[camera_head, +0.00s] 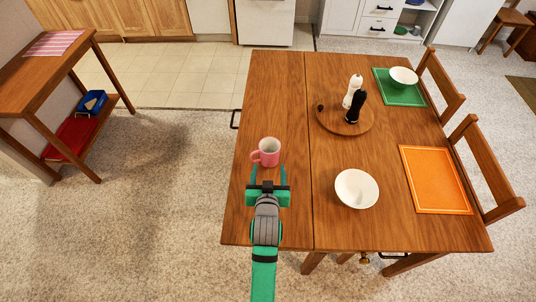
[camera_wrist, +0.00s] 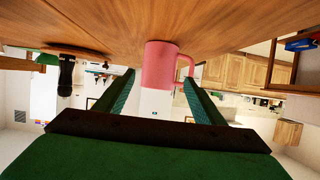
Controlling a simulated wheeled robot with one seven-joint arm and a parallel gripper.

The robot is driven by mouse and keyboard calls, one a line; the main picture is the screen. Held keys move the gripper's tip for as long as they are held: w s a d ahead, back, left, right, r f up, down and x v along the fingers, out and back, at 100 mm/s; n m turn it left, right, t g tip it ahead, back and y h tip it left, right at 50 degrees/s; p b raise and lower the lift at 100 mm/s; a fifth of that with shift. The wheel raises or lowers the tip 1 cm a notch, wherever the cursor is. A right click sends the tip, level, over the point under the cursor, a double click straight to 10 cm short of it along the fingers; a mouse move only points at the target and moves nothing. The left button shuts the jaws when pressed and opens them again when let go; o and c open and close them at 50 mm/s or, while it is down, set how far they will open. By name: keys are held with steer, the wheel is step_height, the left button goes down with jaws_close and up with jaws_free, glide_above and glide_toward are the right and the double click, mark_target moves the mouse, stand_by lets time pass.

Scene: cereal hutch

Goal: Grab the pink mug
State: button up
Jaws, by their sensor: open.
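The pink mug (camera_head: 267,152) stands upright on the wooden table (camera_head: 270,85), near its left edge, with its handle on the left in the head view. My gripper (camera_head: 268,172) is open just in front of the mug, on the near side. In the wrist view, the mug (camera_wrist: 160,65) shows beyond and between the spread fingers of my gripper (camera_wrist: 160,85), with its handle on the right. The picture there is upside down. I cannot tell whether the fingertips reach alongside the mug. Nothing is held.
A white bowl (camera_head: 356,189) sits right of my gripper. A round board (camera_head: 327,122) holds a white shaker (camera_head: 352,88) and a black shaker (camera_head: 355,107). An orange placemat (camera_head: 434,180) and a green placemat (camera_head: 395,92) with a bowl (camera_head: 404,76) lie at right. Table around the mug is clear.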

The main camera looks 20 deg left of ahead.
mark_target(269, 159)
steer(key=shift+w+a+r, duration=0.1)
steer(key=shift+w+a, duration=0.1)
steer(key=shift+w, duration=0.2)
steer(key=x, duration=0.4)
steer(key=shift+w+a, duration=0.1)
steer(key=shift+w, duration=0.15)
steer(key=shift+f+x, duration=0.2)
steer(key=shift+x, duration=1.3)
steer(key=shift+f+x, duration=0.2)
steer(key=shift+x, duration=1.3)
steer(key=shift+s, duration=0.2)
steer(key=c, duration=0.8)
steer(key=shift+c, duration=0.6)
steer(key=shift+r, duration=0.15)
